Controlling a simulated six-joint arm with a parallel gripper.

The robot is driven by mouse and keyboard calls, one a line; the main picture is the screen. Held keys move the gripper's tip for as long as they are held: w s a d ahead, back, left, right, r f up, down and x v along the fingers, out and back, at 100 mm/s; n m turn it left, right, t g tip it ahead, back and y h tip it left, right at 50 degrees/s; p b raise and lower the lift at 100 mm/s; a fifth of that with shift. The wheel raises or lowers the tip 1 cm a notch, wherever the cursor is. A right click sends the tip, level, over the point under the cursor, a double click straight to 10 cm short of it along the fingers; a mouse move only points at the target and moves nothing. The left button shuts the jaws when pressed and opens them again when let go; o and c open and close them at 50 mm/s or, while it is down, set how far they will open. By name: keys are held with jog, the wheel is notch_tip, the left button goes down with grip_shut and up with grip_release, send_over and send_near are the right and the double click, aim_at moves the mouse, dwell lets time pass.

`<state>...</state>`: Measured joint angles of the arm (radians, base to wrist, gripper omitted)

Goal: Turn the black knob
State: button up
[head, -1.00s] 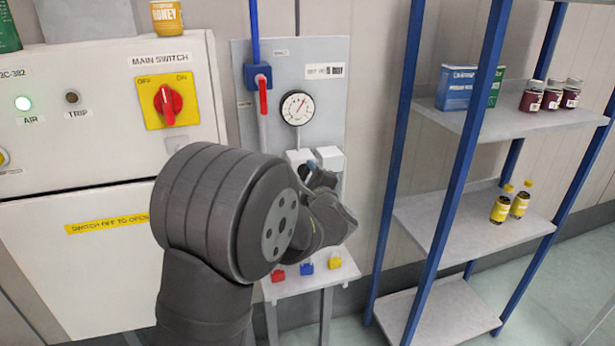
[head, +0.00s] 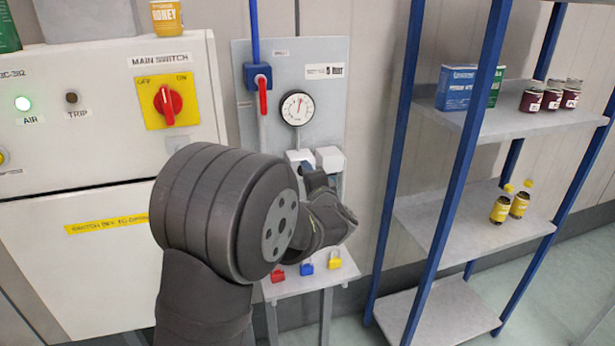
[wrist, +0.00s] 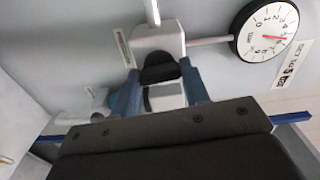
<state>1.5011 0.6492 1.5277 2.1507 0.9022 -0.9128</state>
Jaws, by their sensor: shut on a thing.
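The black knob (wrist: 160,68) shows in the wrist view, under a white regulator body (wrist: 158,38). My gripper (wrist: 160,88) has its two blue fingers on either side of the knob, and it is shut on it. In the head view my gripper (head: 316,180) is just below the white blocks (head: 300,157) on the grey panel, and the knob is hidden there. The round gauge (head: 297,108) sits above, its needle near upright. In the wrist view the gauge (wrist: 265,32) has a red needle; its exact reading is hard to tell.
A blue valve with a red handle (head: 263,95) is left of the gauge. Red, blue and yellow padlocks (head: 306,268) are on a small shelf below. The cabinet with a red main switch (head: 168,103) stands left; a blue-framed rack (head: 470,230) stands right.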

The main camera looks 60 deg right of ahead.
dwell(0.4)
jog(key=o, duration=1)
jog(key=shift+s, duration=0.15)
jog(key=v, duration=1.7)
jog(key=shift+a+r, duration=0.1)
jog(key=shift+a, duration=0.05)
jog(key=x, duration=1.7)
jog(key=shift+d, duration=0.2)
